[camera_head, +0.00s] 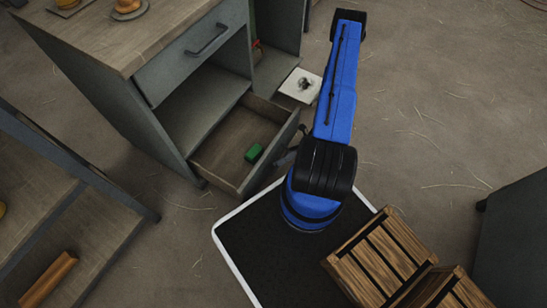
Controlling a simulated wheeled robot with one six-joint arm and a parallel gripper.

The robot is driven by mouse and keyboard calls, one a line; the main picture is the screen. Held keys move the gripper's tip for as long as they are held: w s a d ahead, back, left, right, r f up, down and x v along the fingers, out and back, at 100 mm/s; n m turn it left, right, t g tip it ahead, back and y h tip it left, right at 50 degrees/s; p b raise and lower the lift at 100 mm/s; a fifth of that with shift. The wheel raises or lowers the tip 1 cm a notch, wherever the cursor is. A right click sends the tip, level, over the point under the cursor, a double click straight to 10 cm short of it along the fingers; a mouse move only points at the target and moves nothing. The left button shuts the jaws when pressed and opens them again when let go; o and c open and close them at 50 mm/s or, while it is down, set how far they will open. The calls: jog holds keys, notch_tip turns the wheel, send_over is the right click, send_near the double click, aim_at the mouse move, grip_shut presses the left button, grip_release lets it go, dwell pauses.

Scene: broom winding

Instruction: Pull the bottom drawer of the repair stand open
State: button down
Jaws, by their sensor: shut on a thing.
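The repair stand (112,95) is a grey cabinet with a wooden top at the upper left. Its bottom drawer (224,148) is pulled out, and its wooden inside shows with a small green block (253,153) in it. My gripper (294,146) is at the right side of the drawer's front, partly hidden by my blue arm. It is shut on the drawer handle, which is mostly hidden. The upper drawer (192,52), with a dark bar handle, is shut. An open shelf space lies between the two drawers.
A white plate with a small dark part (301,86) lies right of the stand. Wooden crates (385,257) are at the lower right, near my dark base deck. A shelf unit (75,215) stands at the left. Straw-strewn floor (445,110) is open at the right.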

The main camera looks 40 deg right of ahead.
jog(key=shift+s+d, duration=0.4)
jog(key=shift+s, duration=0.4)
jog(key=c, duration=1.8)
grip_release()
jog(key=shift+c, duration=0.2)
jog(key=v, duration=1.7)
jog(key=shift+d, duration=0.2)
jog(key=shift+f, duration=0.1)
